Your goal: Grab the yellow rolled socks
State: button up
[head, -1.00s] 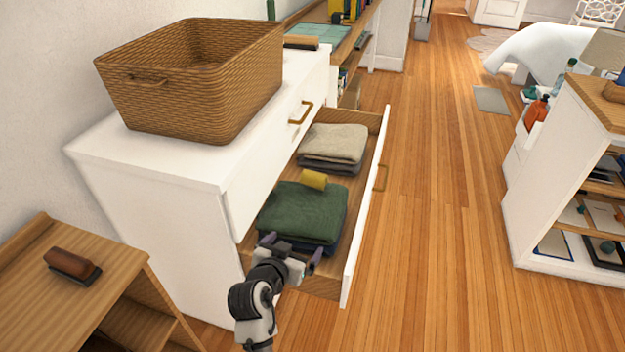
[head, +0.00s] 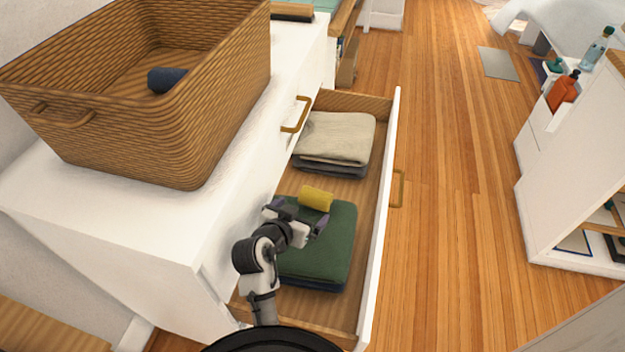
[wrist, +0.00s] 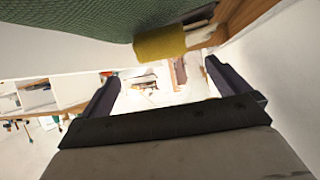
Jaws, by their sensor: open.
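The yellow rolled socks (head: 316,198) lie in the open drawer, at the far edge of a folded dark green cloth (head: 325,250). My gripper (head: 297,218) is open and empty, over the green cloth and just short of the socks in the head view. In the wrist view the socks (wrist: 172,43) show ahead of the two spread fingers (wrist: 160,85), near the top and not between the fingertips. The green cloth (wrist: 90,20) fills the upper left there.
The drawer's white front (head: 380,220) stands to the right of my arm. Folded beige cloth (head: 337,135) lies deeper in the drawer. A wicker basket (head: 215,120) with a dark blue roll (head: 166,79) inside stands on the white dresser (head: 130,225).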

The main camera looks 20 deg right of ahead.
aim_at(319, 192)
jog(key=shift+w+d+f, duration=0.1)
jog(key=shift+w+d, duration=0.2)
jog(key=shift+w, duration=0.25)
jog(key=p+x, duration=0.1)
jog(key=x, duration=0.4)
jog(key=shift+w+d+f, duration=0.15)
jog(key=shift+d+f, duration=0.05)
jog(key=shift+d, duration=0.1)
jog(key=shift+r+p+x, duration=0.15)
jog(key=shift+p+x, duration=0.2)
jog(key=shift+x, duration=1)
jog(key=shift+r+p+x, duration=0.15)
jog(key=shift+p+x, duration=0.2)
jog(key=shift+x, duration=1.05)
jog(key=shift+w+d, duration=0.1)
jog(key=shift+c, duration=0.3)
jog(key=c, duration=0.9)
jog(key=shift+r, duration=0.1)
